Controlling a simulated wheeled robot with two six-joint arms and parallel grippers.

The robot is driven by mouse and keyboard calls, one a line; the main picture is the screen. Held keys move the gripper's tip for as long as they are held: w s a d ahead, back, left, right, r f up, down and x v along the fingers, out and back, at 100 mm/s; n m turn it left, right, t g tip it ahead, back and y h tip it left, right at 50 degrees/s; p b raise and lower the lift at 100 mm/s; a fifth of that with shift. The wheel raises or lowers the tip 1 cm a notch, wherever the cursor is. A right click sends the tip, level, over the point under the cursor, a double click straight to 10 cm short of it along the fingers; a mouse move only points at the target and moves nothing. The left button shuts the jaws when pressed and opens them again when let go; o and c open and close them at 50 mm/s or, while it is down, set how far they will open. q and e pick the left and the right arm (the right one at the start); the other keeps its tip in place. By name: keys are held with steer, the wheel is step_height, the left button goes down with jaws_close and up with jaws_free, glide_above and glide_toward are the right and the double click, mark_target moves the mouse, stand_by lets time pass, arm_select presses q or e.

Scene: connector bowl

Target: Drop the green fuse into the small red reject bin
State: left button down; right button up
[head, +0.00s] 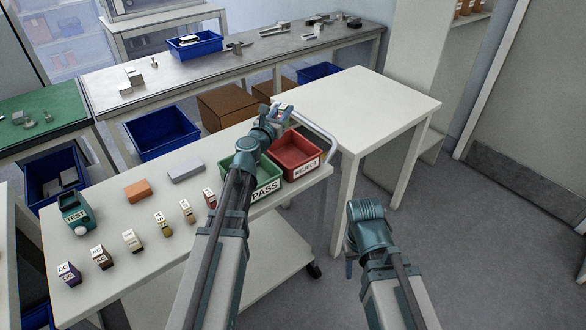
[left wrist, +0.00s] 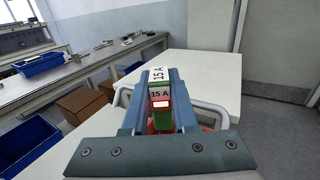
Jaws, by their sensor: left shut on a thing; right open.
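The green fuse (left wrist: 162,118), labelled 15 A, is between the fingers of my left gripper in the left wrist view; a bit of it shows at the fingertips in the head view (head: 285,106). My left gripper (head: 276,112) is shut on it, raised above the table near the back left of the red bin. The small red reject bin (head: 307,168) stands at the table's right end, labelled REJECT; red parts show behind the fuse in the wrist view. My left forearm hides part of the green PASS bin beside it. My right gripper (head: 366,215) is open and empty, off the table's right side.
The green PASS bin (head: 266,188) adjoins the red bin's left side. Several labelled blocks (head: 132,240), an orange block (head: 137,191), a grey block (head: 186,171) and a teal tester (head: 76,212) lie on the table. A bare white table (head: 360,100) stands behind. A metal rail (head: 322,138) edges the right end.

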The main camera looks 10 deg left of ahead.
arm_select(q)
steer(key=shift+w+f, duration=0.5)
steer(key=shift+w, duration=0.1)
arm_select(e)
steer(key=shift+f, duration=0.4)
steer(key=shift+f, duration=0.1)
arm_select(q)
step_height(320, 180, down, 6)
steer(key=b, duration=0.6)
steer(key=shift+r, duration=0.1)
arm_select(e)
step_height(320, 180, down, 6)
steer(key=shift+r, duration=0.1)
arm_select(q)
steer(key=shift+s, duration=0.1)
steer(key=c, duration=0.6)
jaws_free()
